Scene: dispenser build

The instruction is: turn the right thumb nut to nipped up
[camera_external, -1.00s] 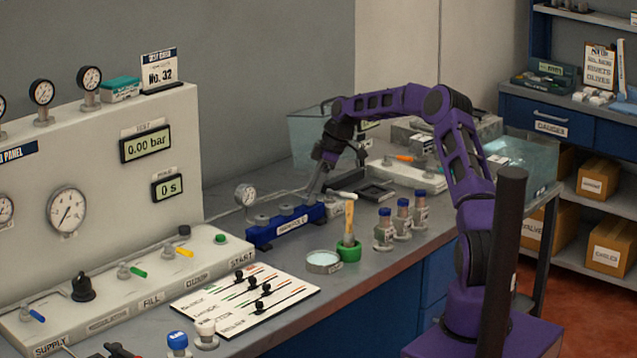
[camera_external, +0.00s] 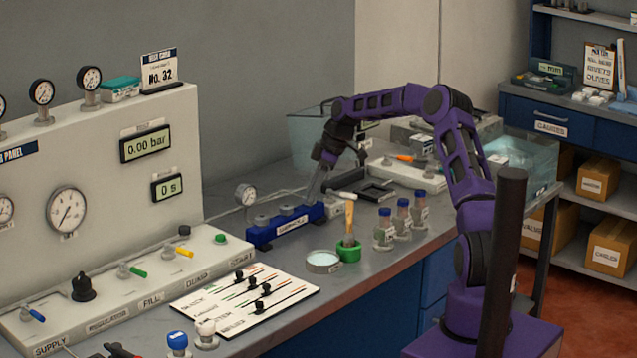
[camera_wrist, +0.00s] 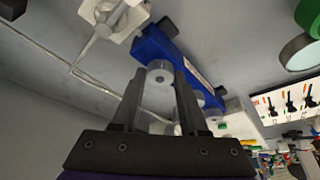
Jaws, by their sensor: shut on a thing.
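The blue manifold block (camera_external: 292,229) lies on the bench with a row of grey thumb nuts on top. The left nut (camera_external: 262,219) and the middle nut (camera_external: 287,209) stand free. My gripper (camera_external: 314,196) reaches down, tilted, to the right end of the block. In the wrist view, my gripper (camera_wrist: 161,80) has its two fingers on either side of the right thumb nut (camera_wrist: 160,66), shut on it. The fingers hide part of the nut, and its turn marks cannot be read. The block (camera_wrist: 153,42) runs behind the fingers.
A green pot with a brush (camera_external: 348,250), a shallow dish (camera_external: 323,262) and blue-capped bottles (camera_external: 384,232) stand in front. A black tray (camera_external: 377,192) lies to the right. The test display (camera_external: 146,144) reads 0.00 bar.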

